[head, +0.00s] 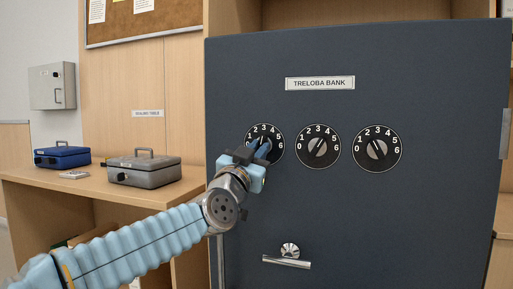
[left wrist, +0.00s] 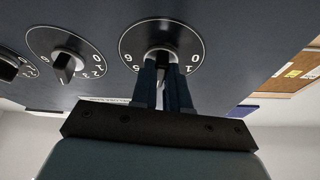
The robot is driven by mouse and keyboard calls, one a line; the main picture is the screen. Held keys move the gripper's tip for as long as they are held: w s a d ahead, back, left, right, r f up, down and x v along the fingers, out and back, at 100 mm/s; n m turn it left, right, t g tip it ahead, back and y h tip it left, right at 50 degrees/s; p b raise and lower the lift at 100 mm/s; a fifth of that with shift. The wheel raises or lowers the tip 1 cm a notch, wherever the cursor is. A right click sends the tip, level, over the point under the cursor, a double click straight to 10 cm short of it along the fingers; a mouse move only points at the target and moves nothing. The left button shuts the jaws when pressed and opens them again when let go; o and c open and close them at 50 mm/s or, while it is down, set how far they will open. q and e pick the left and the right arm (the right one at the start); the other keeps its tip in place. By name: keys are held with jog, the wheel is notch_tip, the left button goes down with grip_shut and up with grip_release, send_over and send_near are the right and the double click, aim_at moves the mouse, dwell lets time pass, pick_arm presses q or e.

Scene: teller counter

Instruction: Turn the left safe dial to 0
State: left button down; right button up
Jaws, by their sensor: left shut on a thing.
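The left safe dial (head: 276,153) is a black disc with white numbers 0 to 6, on the dark blue safe door (head: 400,230). My left gripper (head: 259,150) is at this dial, with its fingers around the central knob and shut on it. The gripper hides the knob and the lower part of the dial in the head view. In the left wrist view the dial (left wrist: 135,42) appears upside down, with the fingers (left wrist: 166,85) at its knob. Which number the knob points to I cannot tell. My right gripper is not in view.
A middle dial (head: 318,163) and a right dial (head: 377,165) sit in the same row. A metal handle (head: 287,262) is below them. A grey cash box (head: 145,172) and a blue cash box (head: 62,156) stand on the counter (head: 75,193) at left.

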pick_arm(q)
jog(key=shift+s+d+r+n+g+y+p, duration=0.15)
jog(key=shift+n+g+y+p, duration=0.25)
jog(key=shift+n+y+p, duration=2.75)
jog(key=shift+w+d+r+n+g+y+p, duration=0.2)
jog(key=shift+n+g+y+p, duration=0.35)
jog(key=shift+n, duration=5.1)
jog(key=shift+s+d+r+n+g+y+p, duration=0.1)
jog(key=shift+s+d+n+g+y+p, duration=0.15)
jog(key=shift+n+y+p, duration=2.9)
jog(key=n+h+b, duration=0.2)
jog(key=h, duration=0.1)
jog(key=shift+n, duration=0.35)
jog(key=c, duration=1.1)
grip_release()
